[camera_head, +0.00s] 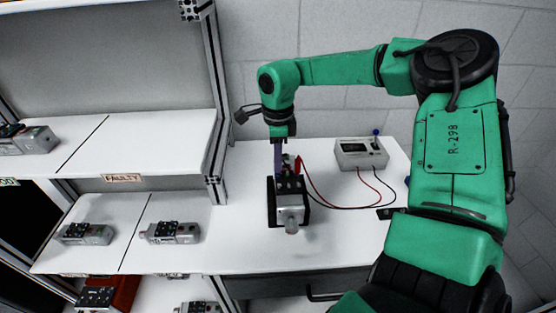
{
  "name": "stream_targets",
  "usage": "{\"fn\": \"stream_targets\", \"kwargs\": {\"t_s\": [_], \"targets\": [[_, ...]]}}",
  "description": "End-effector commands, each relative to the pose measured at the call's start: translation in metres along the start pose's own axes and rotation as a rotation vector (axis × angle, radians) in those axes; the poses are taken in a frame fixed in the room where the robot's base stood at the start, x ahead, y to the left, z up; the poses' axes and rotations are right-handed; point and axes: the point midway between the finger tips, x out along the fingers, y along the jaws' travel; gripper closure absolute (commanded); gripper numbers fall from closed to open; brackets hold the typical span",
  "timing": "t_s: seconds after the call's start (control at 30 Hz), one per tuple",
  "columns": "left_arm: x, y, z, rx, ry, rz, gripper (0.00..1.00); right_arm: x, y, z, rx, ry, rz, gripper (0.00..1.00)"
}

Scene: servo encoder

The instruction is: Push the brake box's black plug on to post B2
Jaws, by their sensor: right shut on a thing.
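The brake box (361,153) is a pale box with a dark panel, standing at the back right of the bench. Its red lead runs to a red plug (298,165), upright at the far end of the servo motor (291,206). Its black lead (345,209) loops across the bench to the motor. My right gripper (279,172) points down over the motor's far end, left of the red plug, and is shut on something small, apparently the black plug. The fingers hide it. Post B2 cannot be made out, nor whether the plug touches it. My left gripper is out of view.
The motor sits in a black cradle (271,206). Shelves at left hold several more motors, one (171,232) near the bench. A label reading FAULTY (122,178) marks a shelf edge. A small black item (386,213) lies at the bench's right edge. The front bench is clear.

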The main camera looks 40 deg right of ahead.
Motion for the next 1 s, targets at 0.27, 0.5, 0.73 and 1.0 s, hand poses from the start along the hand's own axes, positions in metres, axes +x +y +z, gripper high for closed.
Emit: {"fn": "stream_targets", "kwargs": {"t_s": [0.27, 0.5, 0.73, 1.0], "targets": [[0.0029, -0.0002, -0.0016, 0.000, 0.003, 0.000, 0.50, 0.0001, 0.0001, 0.0003, 0.000, 0.000, 0.000, 1.00], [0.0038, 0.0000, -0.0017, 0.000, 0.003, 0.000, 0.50, 0.0006, 0.0000, 0.0003, 0.000, 0.000, 0.000, 1.00], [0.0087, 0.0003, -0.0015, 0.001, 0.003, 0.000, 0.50, 0.0005, -0.0001, 0.0003, 0.000, 0.000, 0.000, 1.00], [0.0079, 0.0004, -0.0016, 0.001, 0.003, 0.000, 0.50, 0.0000, 0.0000, 0.0003, 0.000, 0.000, 0.000, 1.00]]}}
